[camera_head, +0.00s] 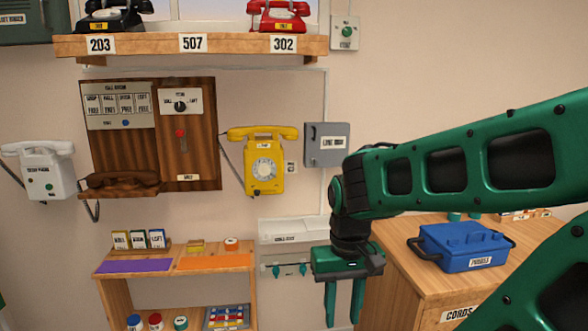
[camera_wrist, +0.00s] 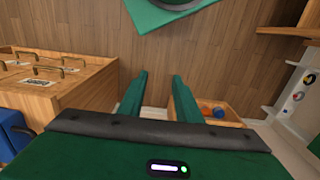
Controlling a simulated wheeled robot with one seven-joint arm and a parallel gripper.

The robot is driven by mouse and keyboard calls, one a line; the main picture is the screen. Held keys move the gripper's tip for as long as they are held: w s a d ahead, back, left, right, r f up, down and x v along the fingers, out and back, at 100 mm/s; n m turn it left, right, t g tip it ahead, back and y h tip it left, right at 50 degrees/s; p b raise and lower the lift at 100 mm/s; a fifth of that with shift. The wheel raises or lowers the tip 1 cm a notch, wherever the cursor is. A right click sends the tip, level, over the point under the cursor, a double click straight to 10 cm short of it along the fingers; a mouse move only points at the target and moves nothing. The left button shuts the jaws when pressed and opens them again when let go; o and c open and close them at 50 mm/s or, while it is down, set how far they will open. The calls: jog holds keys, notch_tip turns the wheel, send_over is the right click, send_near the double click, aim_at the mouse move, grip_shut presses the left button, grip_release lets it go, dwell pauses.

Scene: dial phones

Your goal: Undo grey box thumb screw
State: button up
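A grey box (camera_head: 326,145) with a white label is fixed to the wall, right of the yellow phone. A small dark fitting (camera_head: 312,134) shows near its left edge; it is too small to tell whether it is the thumb screw. The box looks shut. My gripper (camera_head: 344,308) hangs below and in front of the box, fingers pointing down, well apart from it. In the wrist view my gripper (camera_wrist: 160,82) has its two green fingers parted with nothing between them. The grey box does not show in the wrist view.
A wooden cabinet (camera_head: 400,277) with a blue toolbox (camera_head: 461,246) stands right of my gripper. A pale wall unit (camera_head: 292,231) with teal knobs is behind it. A yellow phone (camera_head: 262,166) hangs beside the box. A small shelf (camera_head: 105,290) stands lower left. The wall above the box is mostly bare.

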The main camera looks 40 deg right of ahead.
jog(key=shift+s+d, duration=0.1)
jog(key=shift+d, duration=0.15)
jog(key=shift+o, duration=1.4)
jog(key=w+f+m+t+y, duration=0.25)
jog(key=w+t, duration=0.35)
jog(key=w, duration=1.4)
jog(key=w+f+m+t+y, duration=0.1)
jog(key=w+m+t+y, duration=0.3)
jog(key=w, duration=1.5)
jog(key=w+d+r+m+t+h, duration=0.2)
jog(key=w+d+r+m+t, duration=0.2)
jog(key=t, duration=0.1)
jog(key=m+t+h, duration=0.5)
jog(key=m+h, duration=1)
jog(key=m, duration=0.7)
send_near(315, 163)
jog(key=shift+x, duration=4.3)
